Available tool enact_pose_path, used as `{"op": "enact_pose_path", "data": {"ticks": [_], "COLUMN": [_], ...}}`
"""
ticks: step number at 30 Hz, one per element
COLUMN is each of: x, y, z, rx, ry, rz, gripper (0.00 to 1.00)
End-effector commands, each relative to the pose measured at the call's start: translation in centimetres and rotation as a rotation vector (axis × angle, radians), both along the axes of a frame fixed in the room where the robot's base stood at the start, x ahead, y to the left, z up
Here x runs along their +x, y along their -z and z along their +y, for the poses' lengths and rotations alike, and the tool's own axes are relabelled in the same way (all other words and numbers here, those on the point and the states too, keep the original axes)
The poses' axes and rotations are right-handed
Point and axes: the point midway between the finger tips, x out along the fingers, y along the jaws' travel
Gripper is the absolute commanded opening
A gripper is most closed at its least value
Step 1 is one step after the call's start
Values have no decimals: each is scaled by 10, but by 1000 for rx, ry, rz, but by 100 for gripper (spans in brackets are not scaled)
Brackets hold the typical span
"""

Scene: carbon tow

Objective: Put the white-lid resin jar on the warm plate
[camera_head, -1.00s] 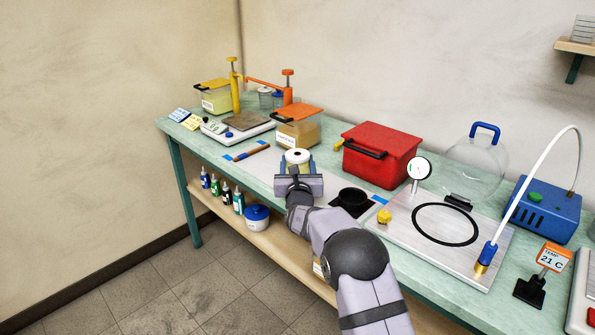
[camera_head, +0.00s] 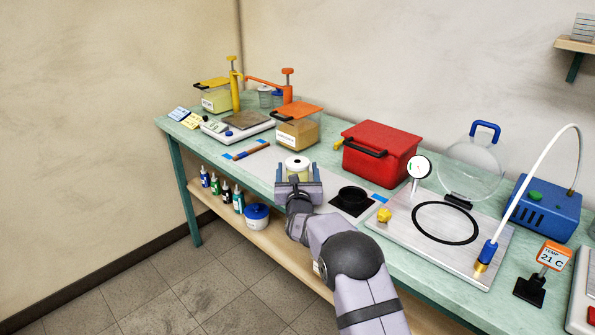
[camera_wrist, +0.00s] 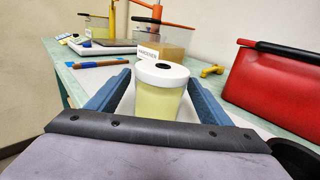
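The white-lid resin jar (camera_head: 297,163) stands upright on the bench's pale strip, its base hidden behind my gripper in the head view. In the wrist view the jar (camera_wrist: 158,103) has a pale yellow body and a dark spot on its lid. My gripper (camera_head: 298,173) is around the jar, one blue finger on each side. In the wrist view the fingers are spread, with a clear gap at the left and a narrow one at the right. I cannot tell for certain which surface is the warm plate; a black square pad (camera_head: 351,208) bearing a dark round piece lies to the right.
A red box (camera_head: 380,155) stands behind and right. A metal plate (camera_head: 405,240) with a black ring, a dial gauge (camera_head: 419,167) and a yellow knob (camera_head: 384,215) lies further right. A hardener container (camera_head: 297,130), scale (camera_head: 240,128) and brown-handled tool (camera_head: 251,150) are behind left.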

Motion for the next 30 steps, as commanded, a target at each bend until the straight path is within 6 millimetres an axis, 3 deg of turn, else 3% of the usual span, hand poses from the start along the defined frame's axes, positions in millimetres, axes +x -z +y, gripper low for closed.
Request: {"op": "enact_pose_path", "data": {"ticks": [9, 14, 30], "x": [-1, -13, -85], "y": [-4, -3, -2], "z": [0, 1, 1], "rx": [-1, -1, 0], "ry": [0, -1, -2], "rz": [1, 0, 1], "gripper": [73, 73, 73]}}
